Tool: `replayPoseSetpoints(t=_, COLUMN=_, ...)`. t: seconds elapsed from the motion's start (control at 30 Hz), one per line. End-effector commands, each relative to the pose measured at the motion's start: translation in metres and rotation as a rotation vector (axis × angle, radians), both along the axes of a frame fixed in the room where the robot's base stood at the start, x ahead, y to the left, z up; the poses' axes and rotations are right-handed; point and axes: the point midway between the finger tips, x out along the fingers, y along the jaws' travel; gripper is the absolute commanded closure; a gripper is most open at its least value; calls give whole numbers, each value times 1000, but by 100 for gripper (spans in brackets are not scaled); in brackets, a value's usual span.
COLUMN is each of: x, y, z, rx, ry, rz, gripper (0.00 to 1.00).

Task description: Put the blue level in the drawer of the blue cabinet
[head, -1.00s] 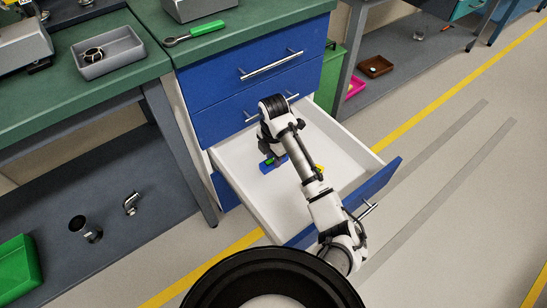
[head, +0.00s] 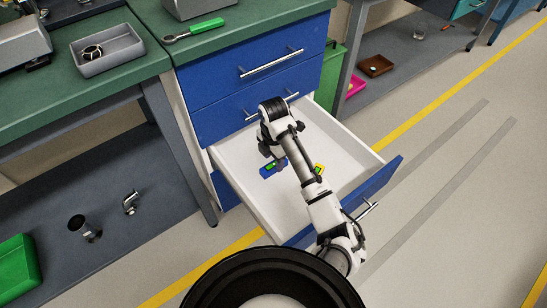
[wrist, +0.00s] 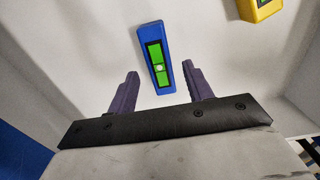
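The blue level (head: 268,169), a blue bar with a green window, lies in the open lower drawer (head: 228,158) of the blue cabinet (head: 215,84). In the wrist view the level (wrist: 151,36) lies on the white drawer floor, just beyond and between my fingertips. My gripper (wrist: 160,82) is open, with its two purple-grey fingers apart and nothing held between them. In the head view my arm reaches over the drawer front and hides part of the drawer floor.
A yellow item with a green window (wrist: 262,8) also lies in the drawer, to the right of the level.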

Motion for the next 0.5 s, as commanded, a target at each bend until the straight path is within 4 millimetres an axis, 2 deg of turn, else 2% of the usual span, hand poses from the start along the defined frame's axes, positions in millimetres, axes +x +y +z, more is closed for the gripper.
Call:
replayPoseSetpoints(t=0.27, x=0, y=0, z=3, rx=0, ry=0, rz=0, gripper=50)
replayPoseSetpoints(t=0.43, x=1, y=0, z=22, rx=-1, ry=-2, rz=2, gripper=50)
replayPoseSetpoints(t=0.5, x=1, y=0, z=36, rx=-1, ry=-4, rz=2, gripper=50)
